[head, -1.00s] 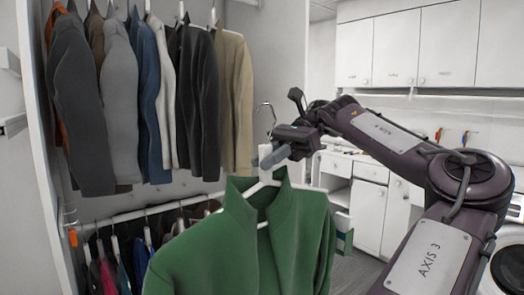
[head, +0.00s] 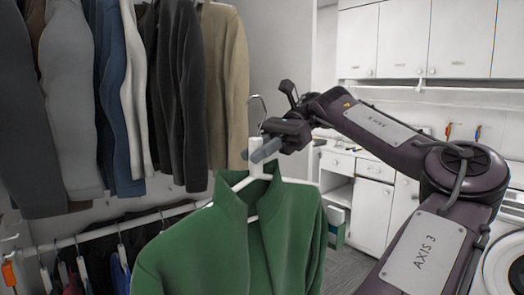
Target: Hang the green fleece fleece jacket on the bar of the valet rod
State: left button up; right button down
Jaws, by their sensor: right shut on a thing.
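The green fleece jacket (head: 230,240) hangs on a white hanger (head: 238,181) in the middle of the head view, its lower part cut off by the bottom edge. My right gripper (head: 264,150) is shut on the hanger's neck, just below the metal hook (head: 256,102). The hook points up and is free, touching no bar. I cannot pick out the valet rod for certain in this view. My left gripper is not in view.
Several garments (head: 180,95) hang close together at the upper left. Below them a white rail (head: 110,231) carries more hangers, with an orange tag (head: 10,273) near its left end. White cabinets (head: 371,212) and a washing machine (head: 504,265) stand at the right.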

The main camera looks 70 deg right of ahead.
jog(key=w+a+p, duration=0.3)
jog(key=w+a, duration=0.7)
jog(key=a, duration=0.5)
jog(key=w+a+f+p, duration=0.1)
jog(key=w+a+p, duration=0.2)
jog(key=w+a, duration=0.7)
jog(key=w+a+f+p, duration=0.1)
jog(key=w+a+p, duration=0.2)
jog(key=w+a, duration=0.7)
jog(key=shift+w+a, duration=0.35)
jog(key=shift+a, duration=4.9)
jog(key=shift+r, duration=0.1)
jog(key=c, duration=1.3)
grip_release()
